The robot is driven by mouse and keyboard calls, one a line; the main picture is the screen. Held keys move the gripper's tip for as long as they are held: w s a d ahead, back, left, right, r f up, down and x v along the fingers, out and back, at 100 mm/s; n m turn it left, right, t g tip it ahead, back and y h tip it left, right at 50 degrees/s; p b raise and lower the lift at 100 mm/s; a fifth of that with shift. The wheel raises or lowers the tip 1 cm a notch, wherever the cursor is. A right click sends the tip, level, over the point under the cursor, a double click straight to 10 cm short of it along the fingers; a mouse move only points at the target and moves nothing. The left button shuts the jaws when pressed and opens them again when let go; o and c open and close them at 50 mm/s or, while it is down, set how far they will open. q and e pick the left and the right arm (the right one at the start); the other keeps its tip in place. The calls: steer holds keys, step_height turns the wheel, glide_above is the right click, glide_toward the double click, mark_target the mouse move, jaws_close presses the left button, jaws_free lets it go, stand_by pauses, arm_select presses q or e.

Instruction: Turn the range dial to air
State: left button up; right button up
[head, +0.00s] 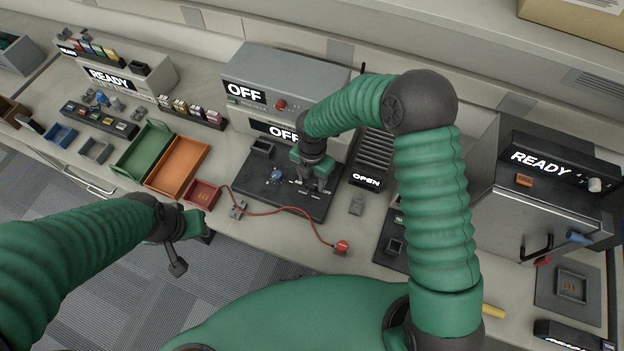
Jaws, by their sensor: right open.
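A dark panel (262,192) lies on the bench in front of the grey unit marked OFF. It carries a blue knob (277,174) and small white marks too small to read. I cannot tell for sure which part is the range dial. My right gripper (315,188) reaches down over the right part of this panel, its jaws open, just right of the blue knob. The gripper hides what is directly under it, and I cannot tell whether it touches anything. My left gripper (184,250) is low at the bench's front edge, away from the panel; its jaws are unclear.
The grey OFF unit (285,82) stands behind the panel. A red cable (285,207) crosses the bench in front to a red plug (342,247). Green (144,150) and orange (178,165) trays lie left. A READY oven-like unit (535,200) stands right.

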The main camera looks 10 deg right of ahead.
steer(key=shift+s+f, duration=0.25)
steer(key=shift+f, duration=0.35)
arm_select(q)
steer(key=shift+s+r, duration=0.1)
steer(key=shift+s, duration=0.15)
arm_select(e)
steer(key=shift+w, duration=0.1)
arm_select(q)
steer(key=shift+w, duration=0.1)
arm_select(e)
steer(key=shift+c, duration=0.4)
jaws_close()
